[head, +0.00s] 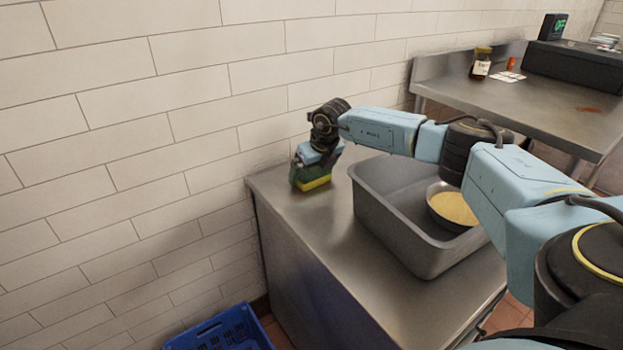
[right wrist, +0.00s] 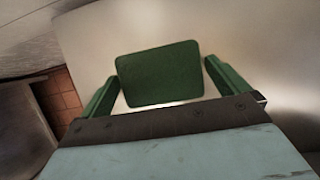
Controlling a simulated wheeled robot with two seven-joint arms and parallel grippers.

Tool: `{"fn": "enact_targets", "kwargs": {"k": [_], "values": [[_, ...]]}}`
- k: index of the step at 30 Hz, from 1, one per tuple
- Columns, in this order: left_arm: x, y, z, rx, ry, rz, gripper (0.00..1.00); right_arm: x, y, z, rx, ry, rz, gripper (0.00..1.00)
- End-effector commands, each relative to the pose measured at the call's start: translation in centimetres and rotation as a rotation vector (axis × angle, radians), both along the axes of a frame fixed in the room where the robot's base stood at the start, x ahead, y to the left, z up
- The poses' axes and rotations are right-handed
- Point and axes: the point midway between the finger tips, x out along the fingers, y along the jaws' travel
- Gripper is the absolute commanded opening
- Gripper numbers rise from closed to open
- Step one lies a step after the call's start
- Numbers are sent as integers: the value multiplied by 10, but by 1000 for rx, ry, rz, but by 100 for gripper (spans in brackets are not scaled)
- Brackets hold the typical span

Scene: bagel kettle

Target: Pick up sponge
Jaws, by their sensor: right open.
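The sponge (head: 317,184) lies on the metal counter near its back-left corner, by the tiled wall. It has a green top and a yellow side. In the right wrist view the green face of the sponge (right wrist: 160,74) lies between the two green fingers. My right gripper (head: 309,172) is over the sponge and pointing down. Its fingers (right wrist: 162,78) are open, one on each side, with a visible gap on the right. In the head view the gripper hides part of the sponge. My left gripper is out of view.
A grey tub (head: 389,237) with a metal bowl (head: 434,208) of yellowish contents stands right of the sponge, under my right arm. A blue crate (head: 222,334) is on the floor. A second metal table (head: 520,103) holds a jar (head: 481,66). The counter's front-left is clear.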

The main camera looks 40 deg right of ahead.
Motion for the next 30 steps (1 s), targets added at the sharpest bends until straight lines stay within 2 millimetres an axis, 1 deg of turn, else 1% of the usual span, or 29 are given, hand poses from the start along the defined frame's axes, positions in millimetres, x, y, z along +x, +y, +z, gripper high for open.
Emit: {"fn": "enact_targets", "kwargs": {"k": [5, 8, 12, 14, 23, 28, 29, 30], "values": [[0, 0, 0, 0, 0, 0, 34, 0, 0, 1, 0, 0, 0, 100], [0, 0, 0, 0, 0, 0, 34, 0, 0, 1, 0, 0, 0, 90], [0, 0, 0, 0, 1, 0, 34, 0, 0, 1, 0, 0, -1, 71], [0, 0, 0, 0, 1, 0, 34, 0, 0, 1, 0, 0, -1, 65], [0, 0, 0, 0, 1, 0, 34, 0, 0, 1, 0, 0, -1, 64], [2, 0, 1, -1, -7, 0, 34, 0, 0, 9, 0, -1, -1, 64], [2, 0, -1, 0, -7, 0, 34, 0, 0, 11, 0, -1, -1, 64], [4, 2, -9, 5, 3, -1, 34, 0, -1, 16, 0, -1, -1, 64]]}}
